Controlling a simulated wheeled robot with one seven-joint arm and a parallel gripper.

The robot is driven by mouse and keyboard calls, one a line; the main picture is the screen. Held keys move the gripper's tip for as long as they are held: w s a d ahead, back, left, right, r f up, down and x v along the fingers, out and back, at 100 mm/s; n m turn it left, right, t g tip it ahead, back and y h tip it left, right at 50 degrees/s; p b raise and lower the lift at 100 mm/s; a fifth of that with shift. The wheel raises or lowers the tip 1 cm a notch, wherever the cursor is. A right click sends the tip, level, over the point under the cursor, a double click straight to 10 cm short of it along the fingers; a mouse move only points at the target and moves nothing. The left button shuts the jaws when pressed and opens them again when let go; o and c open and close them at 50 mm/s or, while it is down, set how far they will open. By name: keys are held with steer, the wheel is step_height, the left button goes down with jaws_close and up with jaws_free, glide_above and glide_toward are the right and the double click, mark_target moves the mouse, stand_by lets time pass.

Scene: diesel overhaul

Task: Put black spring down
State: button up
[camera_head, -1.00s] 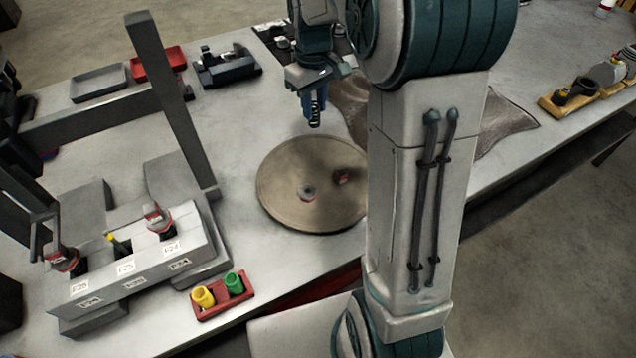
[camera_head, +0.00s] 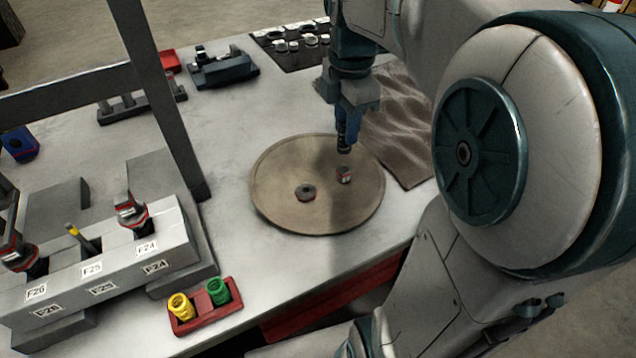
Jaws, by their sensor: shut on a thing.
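My gripper (camera_head: 345,125) is shut on the black spring (camera_head: 344,140). The spring hangs upright below the fingers, over the back right part of the round tan plate (camera_head: 275,205). Its lower end is close above a small dark and red part (camera_head: 344,174) on the plate; I cannot tell the exact gap. A second small ring-like part (camera_head: 305,192) lies left of it on the plate. The finger tips are partly hidden by their own dark colour.
A red tray (camera_head: 187,327) holds a yellow spring (camera_head: 180,306) and a green spring (camera_head: 218,291). The labelled grey block (camera_head: 110,262) stands at left. A dark fixture (camera_head: 222,68) and a black mat (camera_head: 290,45) are at the back. A brown cloth (camera_head: 400,125) lies right of the plate.

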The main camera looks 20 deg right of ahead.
steer(key=shift+s+f+n, duration=0.15)
steer(key=shift+s+n, duration=0.1)
steer(key=shift+n, duration=0.05)
steer(key=shift+w+f, duration=0.1)
steer(key=w+a+f, duration=0.5)
steer(key=w+f, duration=0.2)
steer(key=w, duration=0.3)
glide_above(307, 162)
steer(key=shift+f, duration=1.8)
steer(key=o, duration=1)
steer(key=shift+f, duration=0.1)
